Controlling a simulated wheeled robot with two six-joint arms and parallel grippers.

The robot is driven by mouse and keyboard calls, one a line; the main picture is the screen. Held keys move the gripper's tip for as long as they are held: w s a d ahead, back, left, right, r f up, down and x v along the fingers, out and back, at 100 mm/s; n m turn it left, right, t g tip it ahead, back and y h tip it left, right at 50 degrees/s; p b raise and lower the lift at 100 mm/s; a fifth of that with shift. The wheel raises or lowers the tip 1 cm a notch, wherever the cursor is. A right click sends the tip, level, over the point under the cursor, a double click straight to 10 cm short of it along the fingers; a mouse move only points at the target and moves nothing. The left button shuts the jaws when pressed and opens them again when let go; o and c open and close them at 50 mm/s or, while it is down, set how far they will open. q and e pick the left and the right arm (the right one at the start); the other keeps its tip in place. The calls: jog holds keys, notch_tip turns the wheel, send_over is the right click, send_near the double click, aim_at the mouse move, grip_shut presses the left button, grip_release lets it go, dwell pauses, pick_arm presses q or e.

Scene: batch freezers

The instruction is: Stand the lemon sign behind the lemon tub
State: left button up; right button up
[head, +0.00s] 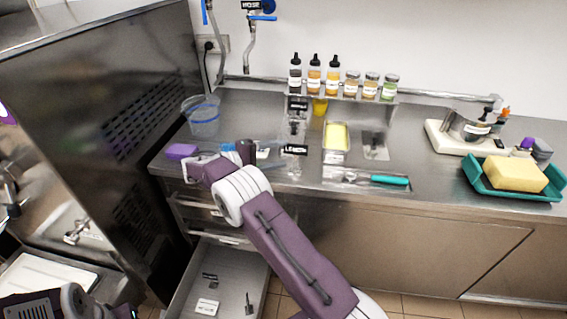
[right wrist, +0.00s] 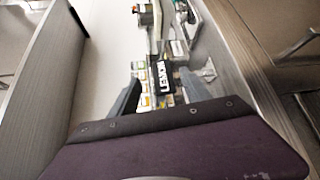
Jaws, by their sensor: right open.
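The lemon sign (head: 295,149) is a small black plate with white lettering. It stands on the counter in front of the topping wells, left of the pale yellow tub (head: 337,136), which looks like the lemon tub. My right gripper (head: 262,152) is low over the counter, left of the sign and pointing right towards it. In the right wrist view the sign (right wrist: 163,77) shows between my two open dark fingers (right wrist: 160,95), a little beyond the tips; nothing is held. My left arm shows only at the bottom left corner, its gripper out of frame.
Several bottles and jars (head: 333,75) stand on a shelf behind the wells. A clear jug (head: 203,117) and a purple block (head: 181,152) are at the left. A green-handled tool (head: 388,180) lies right of the sign. An open drawer (head: 182,297) juts out below.

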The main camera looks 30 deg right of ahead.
jog(key=s+a+f+y, duration=0.4)
jog(key=s+a+y, duration=0.1)
jog(key=s, duration=0.3)
jog(key=s+a+f+m+t+y, duration=0.1)
jog(key=s+a+f+y, duration=0.3)
jog(key=s+y, duration=0.2)
jog(key=s+a+f+t+y, duration=0.1)
jog(key=s+a+f+y, duration=0.4)
jog(key=s, duration=0.6)
jog(key=shift+a+m+y, duration=0.3)
jog(key=shift+a, duration=0.05)
notch_tip(320, 180, up, 5)
jog(key=p, duration=0.5)
jog(key=shift+f+b, duration=0.25)
jog(key=shift+b, duration=0.05)
jog(key=c, duration=0.5)
